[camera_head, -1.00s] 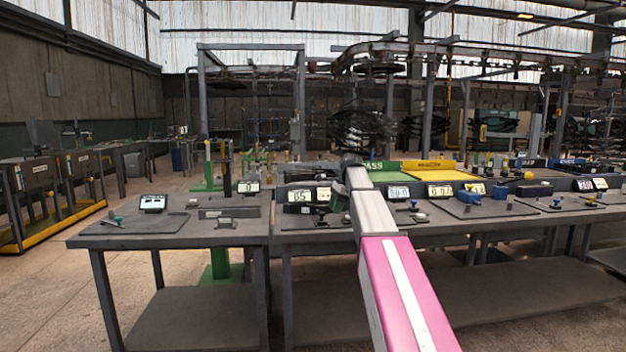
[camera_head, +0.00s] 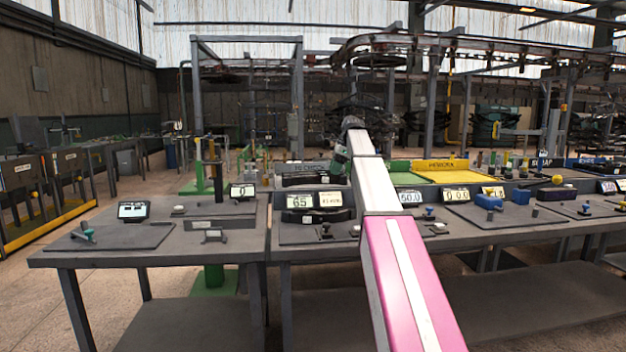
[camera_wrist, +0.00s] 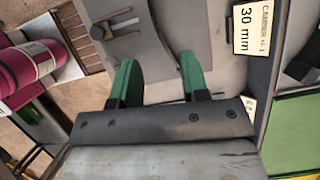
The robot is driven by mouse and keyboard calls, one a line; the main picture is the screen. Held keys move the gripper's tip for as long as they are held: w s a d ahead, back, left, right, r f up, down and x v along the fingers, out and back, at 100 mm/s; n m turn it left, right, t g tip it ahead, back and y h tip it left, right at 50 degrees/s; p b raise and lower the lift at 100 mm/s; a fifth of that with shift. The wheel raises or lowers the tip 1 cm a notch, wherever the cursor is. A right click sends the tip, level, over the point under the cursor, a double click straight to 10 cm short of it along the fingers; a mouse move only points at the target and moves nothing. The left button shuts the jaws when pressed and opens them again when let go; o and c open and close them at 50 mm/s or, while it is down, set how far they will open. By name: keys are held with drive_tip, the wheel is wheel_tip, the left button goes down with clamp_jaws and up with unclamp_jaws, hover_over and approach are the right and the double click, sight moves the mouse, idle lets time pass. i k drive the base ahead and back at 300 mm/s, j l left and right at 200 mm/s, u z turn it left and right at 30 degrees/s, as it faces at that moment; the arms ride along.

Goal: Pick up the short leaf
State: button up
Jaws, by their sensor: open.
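My gripper (camera_wrist: 158,80) is open in the wrist view, its two green fingers apart with nothing between them. It hangs over a grey surface with a small forked metal fixture (camera_wrist: 121,33) ahead of the left finger. In the head view my gripper (camera_head: 341,164) is small and partly hidden by my arm, above the back of the benches. I cannot single out the short leaf for certain. A dark, low, curved piece (camera_head: 316,215) lies in front of the displays on the bench, but its kind is unclear.
Left and middle benches (camera_head: 215,238) carry displays and small fixtures. Yellow (camera_head: 440,176) and green trays lie at the back right. Open floor shows at the left.

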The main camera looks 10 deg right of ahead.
sight(342, 180)
drive_tip(key=i, duration=0.85)
